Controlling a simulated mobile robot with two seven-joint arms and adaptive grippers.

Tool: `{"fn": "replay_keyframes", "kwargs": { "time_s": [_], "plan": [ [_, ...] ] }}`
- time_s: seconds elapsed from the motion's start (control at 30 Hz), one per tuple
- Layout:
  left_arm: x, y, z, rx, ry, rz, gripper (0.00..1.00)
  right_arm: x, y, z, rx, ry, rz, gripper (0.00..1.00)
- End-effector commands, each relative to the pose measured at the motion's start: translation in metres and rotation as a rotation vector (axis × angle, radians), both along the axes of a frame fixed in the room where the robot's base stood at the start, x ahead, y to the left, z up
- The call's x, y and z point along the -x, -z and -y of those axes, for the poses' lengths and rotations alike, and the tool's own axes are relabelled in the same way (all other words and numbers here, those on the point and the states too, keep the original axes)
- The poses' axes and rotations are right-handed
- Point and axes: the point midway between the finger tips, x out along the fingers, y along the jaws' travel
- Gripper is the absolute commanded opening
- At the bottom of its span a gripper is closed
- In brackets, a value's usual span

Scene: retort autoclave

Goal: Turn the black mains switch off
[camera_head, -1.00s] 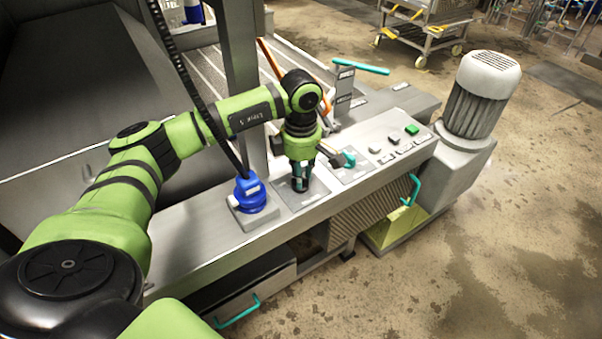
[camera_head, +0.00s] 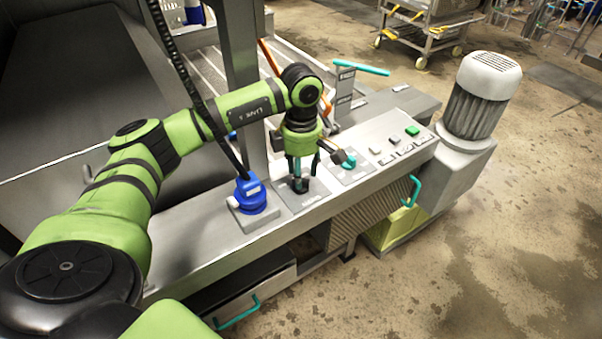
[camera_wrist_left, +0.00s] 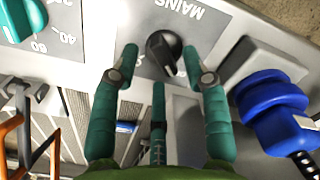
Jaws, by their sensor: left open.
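The black mains switch (camera_head: 299,186) is a rotary knob on a plate in the grey control panel (camera_head: 243,242). The wrist view shows the knob (camera_wrist_left: 163,47) beside upside-down MAINS lettering, its grip bar pointing towards the lower part of the picture. My left gripper (camera_head: 303,166) hangs over it, pointing down. Its teal fingers (camera_wrist_left: 160,62) are spread, one on each side of the knob and one below it in the wrist view. They look clear of the knob; exact height above it is hard to tell. My right gripper is not in view.
A blue round fitting (camera_head: 251,194) with a black cable stands left of the switch. A teal dial (camera_head: 347,161) with a number scale sits to the right. Farther right are white, black and green buttons (camera_head: 412,130) and a grey motor (camera_head: 476,105).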

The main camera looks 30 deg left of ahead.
Motion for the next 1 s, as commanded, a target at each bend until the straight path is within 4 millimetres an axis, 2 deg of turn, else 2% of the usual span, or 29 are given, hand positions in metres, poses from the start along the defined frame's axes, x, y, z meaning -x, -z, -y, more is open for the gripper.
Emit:
{"fn": "replay_keyframes", "kwargs": {
  "time_s": [0.3, 0.5, 0.7, 1.0],
  "plan": [
    [-0.001, -0.068, 0.000, 0.000, 0.000, 0.005, 0.46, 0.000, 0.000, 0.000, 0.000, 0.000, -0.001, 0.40],
    [0.000, -0.097, 0.000, -0.001, -0.001, 0.002, 0.46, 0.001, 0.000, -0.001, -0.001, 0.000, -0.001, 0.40],
    [0.000, -0.107, 0.000, -0.001, -0.001, 0.000, 0.46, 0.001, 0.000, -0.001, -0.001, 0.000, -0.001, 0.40],
    [0.000, -0.106, 0.000, -0.001, -0.001, 0.000, 0.46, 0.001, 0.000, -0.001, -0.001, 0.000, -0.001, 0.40]
  ]
}}
